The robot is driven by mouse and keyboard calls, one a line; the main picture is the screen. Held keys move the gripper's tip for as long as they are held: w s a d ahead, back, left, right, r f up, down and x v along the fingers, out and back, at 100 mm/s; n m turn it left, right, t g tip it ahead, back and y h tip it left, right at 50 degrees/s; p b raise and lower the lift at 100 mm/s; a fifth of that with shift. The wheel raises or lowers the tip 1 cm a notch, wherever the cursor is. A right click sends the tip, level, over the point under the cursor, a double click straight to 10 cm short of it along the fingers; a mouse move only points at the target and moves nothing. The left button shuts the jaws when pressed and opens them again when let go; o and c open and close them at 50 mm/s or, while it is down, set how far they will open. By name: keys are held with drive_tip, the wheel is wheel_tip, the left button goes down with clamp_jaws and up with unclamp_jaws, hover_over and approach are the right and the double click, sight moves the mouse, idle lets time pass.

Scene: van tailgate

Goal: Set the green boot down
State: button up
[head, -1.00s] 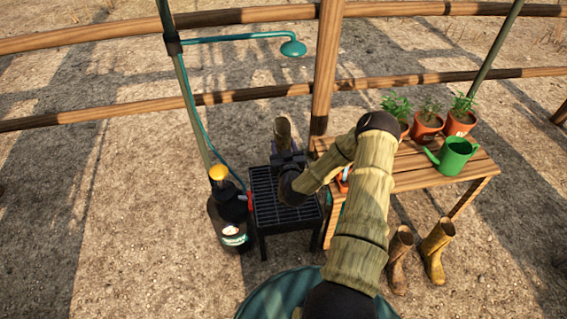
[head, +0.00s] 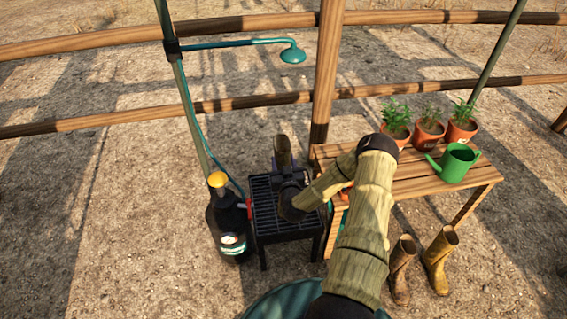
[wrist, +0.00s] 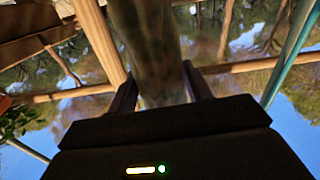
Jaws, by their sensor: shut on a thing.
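The green boot (head: 283,150) shows in the head view as a dark olive shaft standing up at the far end of my gripper (head: 287,172). In the wrist view the boot (wrist: 150,45) runs as a dark mottled green column between my two fingers (wrist: 160,92), which are shut on it. The boot looks upright over the back part of the black slatted stand (head: 265,213). My gripper and arm hide its lower part, so I cannot tell whether its sole touches the slats.
A black bottle with a yellow cap (head: 229,230) stands left of the stand. A wooden bench (head: 410,185) at right holds potted plants (head: 430,133) and a green watering can (head: 455,163). A shower head (head: 292,55) hangs above.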

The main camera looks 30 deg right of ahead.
drive_tip(key=o, duration=1.5)
drive_tip(key=shift+f, duration=0.1)
drive_tip(key=shift+o, duration=0.2)
drive_tip(key=p+v, duration=0.3)
drive_tip(key=v, duration=0.9)
drive_tip(key=shift+r, duration=0.2)
